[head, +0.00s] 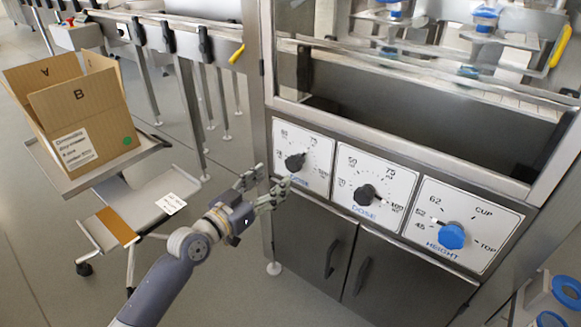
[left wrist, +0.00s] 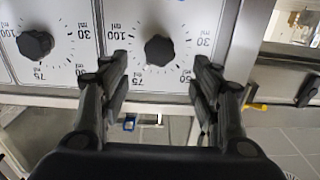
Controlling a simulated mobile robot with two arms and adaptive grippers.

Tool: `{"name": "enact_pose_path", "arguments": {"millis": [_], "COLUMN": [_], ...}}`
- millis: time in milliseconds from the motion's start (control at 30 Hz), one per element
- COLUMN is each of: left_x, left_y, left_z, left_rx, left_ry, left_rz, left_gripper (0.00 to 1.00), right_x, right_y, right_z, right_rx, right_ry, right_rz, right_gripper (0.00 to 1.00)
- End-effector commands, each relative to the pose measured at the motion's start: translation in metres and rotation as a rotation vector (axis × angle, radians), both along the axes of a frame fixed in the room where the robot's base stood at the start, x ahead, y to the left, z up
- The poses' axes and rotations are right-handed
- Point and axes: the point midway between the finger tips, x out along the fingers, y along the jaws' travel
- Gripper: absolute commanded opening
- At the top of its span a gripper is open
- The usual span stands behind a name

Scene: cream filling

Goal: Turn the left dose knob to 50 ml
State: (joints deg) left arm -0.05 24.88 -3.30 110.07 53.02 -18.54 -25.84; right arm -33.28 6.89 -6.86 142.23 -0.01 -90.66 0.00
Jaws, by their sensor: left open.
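The left dose knob (head: 295,162) is a black knob on a white dial plate at the left end of the machine's front panel. My left gripper (head: 271,184) is open and empty, just in front of and below left of this knob. In the left wrist view, upside down, the left dose knob (left wrist: 159,50) appears between and beyond the two spread fingers, which look apart from it. Marks 30, 50, 75 and 100 ml ring it. My right gripper is out of view.
A second black dose knob (head: 366,194) and a blue height knob (head: 452,236) sit to the right on the same panel. Cabinet doors (head: 312,240) are below. A cardboard box (head: 85,115) stands on a cart at left. Open floor lies between cart and machine.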

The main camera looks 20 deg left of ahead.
Motion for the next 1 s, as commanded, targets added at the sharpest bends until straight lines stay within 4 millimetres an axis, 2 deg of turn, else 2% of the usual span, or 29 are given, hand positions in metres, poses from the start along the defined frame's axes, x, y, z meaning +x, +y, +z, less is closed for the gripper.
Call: {"name": "enact_pose_path", "arguments": {"millis": [267,500,700,967,1000], "left_x": [0.047,0.079,0.089,0.089,0.089], "left_y": [-0.017,-0.029,-0.033,-0.033,-0.033], "left_z": [0.000,-0.001,-0.001,-0.001,-0.001], "left_rx": [-0.004,-0.002,-0.001,0.000,0.000], "left_ry": [-0.001,0.001,0.001,0.002,0.002], "left_rz": [0.000,0.001,0.000,0.000,0.000], "left_gripper": [0.57,0.57,0.57,0.57,0.48], "right_x": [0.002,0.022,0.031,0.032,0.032], "right_y": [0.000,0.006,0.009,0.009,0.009], "right_z": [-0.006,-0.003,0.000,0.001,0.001], "right_rx": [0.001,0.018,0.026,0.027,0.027], "right_ry": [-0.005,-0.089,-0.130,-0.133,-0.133], "right_rz": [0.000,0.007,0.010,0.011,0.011], "right_gripper": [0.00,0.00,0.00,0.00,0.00]}}
